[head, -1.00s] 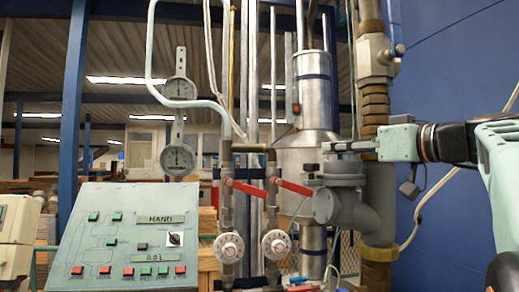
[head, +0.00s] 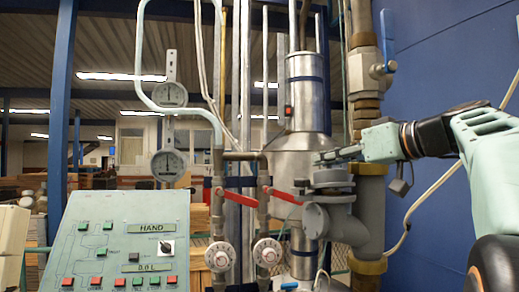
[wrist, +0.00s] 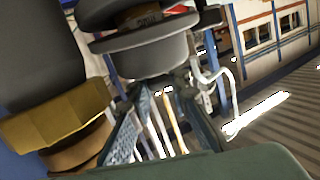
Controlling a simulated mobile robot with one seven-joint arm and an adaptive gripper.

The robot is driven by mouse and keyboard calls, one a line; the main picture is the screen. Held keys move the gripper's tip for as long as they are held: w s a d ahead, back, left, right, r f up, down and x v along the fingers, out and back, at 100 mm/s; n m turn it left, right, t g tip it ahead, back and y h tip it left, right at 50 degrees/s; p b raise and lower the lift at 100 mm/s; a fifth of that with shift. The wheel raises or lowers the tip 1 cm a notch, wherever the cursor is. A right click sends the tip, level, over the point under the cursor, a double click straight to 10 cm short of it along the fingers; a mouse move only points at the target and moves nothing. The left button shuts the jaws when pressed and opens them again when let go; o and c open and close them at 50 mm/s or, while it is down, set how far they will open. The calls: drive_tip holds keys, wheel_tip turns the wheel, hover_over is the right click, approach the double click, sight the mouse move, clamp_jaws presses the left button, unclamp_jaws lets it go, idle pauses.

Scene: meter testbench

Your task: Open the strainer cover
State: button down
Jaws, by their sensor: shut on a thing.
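The strainer is a grey flanged fitting (head: 325,222) at right of centre in the head view, joined to the vertical pipe. Its round grey cover (head: 330,178) sits at the top, and the flanged top also shows large in the wrist view (wrist: 150,55). My gripper (head: 322,158) reaches in from the right just above the cover, tilted slightly with its fingers lower at the left. In the wrist view my gripper (wrist: 163,88) has its fingertips at the flange, shut on the cover; the exact contact is hard to see.
Two red lever handles (head: 285,196) and round dials (head: 220,256) stand left of the strainer. A control panel (head: 120,235) is at lower left. A shiny metal cylinder (head: 308,95) rises behind. A blue wall (head: 450,60) is at right.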

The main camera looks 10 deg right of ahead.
drive_tip(key=w+r+g+p, duration=0.1)
drive_tip(key=p, duration=0.2)
drive_tip(key=shift+r, duration=0.1)
drive_tip(key=shift+w+m+g+h+p, duration=0.35)
drive_tip(key=shift+g+p, duration=0.25)
drive_tip(key=shift+p, duration=0.45)
drive_tip(key=shift+s+f, duration=0.1)
drive_tip(key=shift+f, duration=0.1)
drive_tip(key=c, duration=2.1)
unclamp_jaws()
drive_tip(key=v, duration=1.2)
